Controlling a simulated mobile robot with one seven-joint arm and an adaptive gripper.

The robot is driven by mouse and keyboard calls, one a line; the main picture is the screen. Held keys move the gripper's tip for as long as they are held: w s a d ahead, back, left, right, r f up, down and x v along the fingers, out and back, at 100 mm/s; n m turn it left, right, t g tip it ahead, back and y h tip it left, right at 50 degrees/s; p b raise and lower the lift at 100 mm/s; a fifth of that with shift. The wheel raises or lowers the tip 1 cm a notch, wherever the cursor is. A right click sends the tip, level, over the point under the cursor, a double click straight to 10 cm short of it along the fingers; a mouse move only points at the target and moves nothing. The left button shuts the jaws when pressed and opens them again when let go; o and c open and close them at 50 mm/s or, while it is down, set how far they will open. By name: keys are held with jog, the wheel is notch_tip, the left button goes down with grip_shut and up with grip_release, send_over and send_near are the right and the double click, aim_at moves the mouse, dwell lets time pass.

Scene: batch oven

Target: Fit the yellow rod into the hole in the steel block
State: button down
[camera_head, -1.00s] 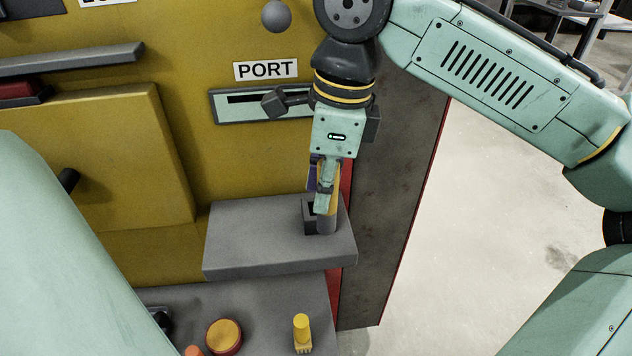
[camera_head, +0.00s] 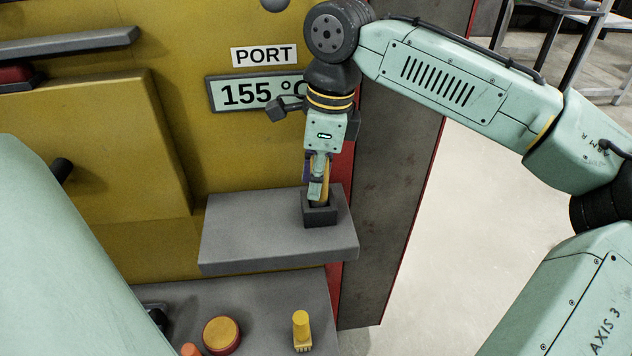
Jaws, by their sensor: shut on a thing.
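The steel block (camera_head: 321,218) is a small dark grey square block with an opening in its top. It sits on the right end of a grey shelf. My gripper (camera_head: 318,196) points down directly over the block, its fingertips close to the opening. It is shut on the yellow rod (camera_head: 325,191), of which only a narrow yellow strip shows between and beside the fingers. The rod's lower end is hidden by the fingers and the block's rim. It appears to be in or at the opening; how deep I cannot tell.
The grey shelf (camera_head: 245,225) is bare left of the block.

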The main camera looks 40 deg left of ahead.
jog(key=shift+r, duration=0.1)
jog(key=shift+f, duration=0.2)
jog(key=c, duration=1.3)
grip_release()
jog(key=shift+c, duration=0.2)
jog(key=shift+r, duration=0.1)
jog(key=r, duration=0.5)
jog(key=r+b, duration=0.1)
jog(key=r, duration=0.1)
jog(key=shift+w+d+r, duration=0.25)
jog(key=shift+d+r, duration=0.05)
jog(key=shift+d, duration=0.1)
